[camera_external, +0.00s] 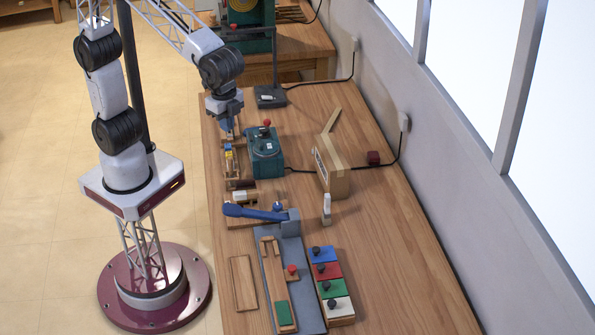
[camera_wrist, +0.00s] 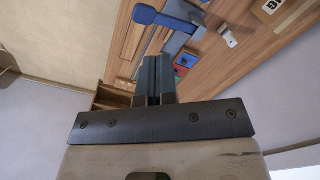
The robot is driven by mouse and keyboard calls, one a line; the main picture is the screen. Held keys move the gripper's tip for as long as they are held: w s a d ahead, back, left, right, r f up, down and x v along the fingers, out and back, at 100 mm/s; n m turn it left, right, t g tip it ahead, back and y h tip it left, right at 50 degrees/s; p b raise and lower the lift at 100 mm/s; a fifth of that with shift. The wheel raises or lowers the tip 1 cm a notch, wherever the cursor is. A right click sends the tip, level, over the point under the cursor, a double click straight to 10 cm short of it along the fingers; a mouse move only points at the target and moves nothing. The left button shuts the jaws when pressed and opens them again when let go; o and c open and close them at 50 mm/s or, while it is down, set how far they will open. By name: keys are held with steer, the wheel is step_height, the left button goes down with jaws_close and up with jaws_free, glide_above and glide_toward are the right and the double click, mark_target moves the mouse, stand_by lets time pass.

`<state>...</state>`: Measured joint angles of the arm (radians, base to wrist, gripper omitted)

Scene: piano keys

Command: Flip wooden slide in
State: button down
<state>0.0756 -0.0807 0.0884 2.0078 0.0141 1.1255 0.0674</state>
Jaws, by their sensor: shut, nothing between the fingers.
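My gripper (camera_external: 228,125) is at the far left part of the workbench, pointing down, over a small wooden mechanism (camera_external: 232,160) with yellow and blue pieces. In the wrist view its two dark fingers (camera_wrist: 153,80) are together with nothing between them. Wooden parts (camera_wrist: 112,98) show just left of the fingers there. A long wooden piece with a green end (camera_external: 277,285) lies on the grey plate at the front. I cannot tell which wooden part is the slide. Whether the fingers touch the mechanism is unclear.
A teal box with a red knob (camera_external: 264,150) stands just right of my gripper. A blue lever (camera_external: 255,212) on a grey block, coloured keys (camera_external: 330,278) and a wooden box (camera_external: 331,175) stand nearer and to the right.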

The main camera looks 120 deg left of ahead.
mark_target(295, 277)
steer(key=w+d+f+g, duration=0.1)
steer(key=w+d+f, duration=0.25)
steer(key=w, duration=0.65)
steer(key=w+d+f+g, duration=0.15)
steer(key=w+f, duration=0.25)
steer(key=w, duration=0.7)
steer(key=w+d+f+m, duration=0.1)
steer(key=w+d+f, duration=0.2)
steer(key=w+f, duration=0.4)
steer(key=w+d+f+y, duration=0.1)
steer(key=w+d+f, duration=0.2)
steer(key=w+f, duration=0.4)
steer(key=shift+w+f+m+g, duration=0.35)
steer(key=shift+w+m+g, duration=0.1)
steer(key=shift+w, duration=0.5)
steer(key=shift+f, duration=0.15)
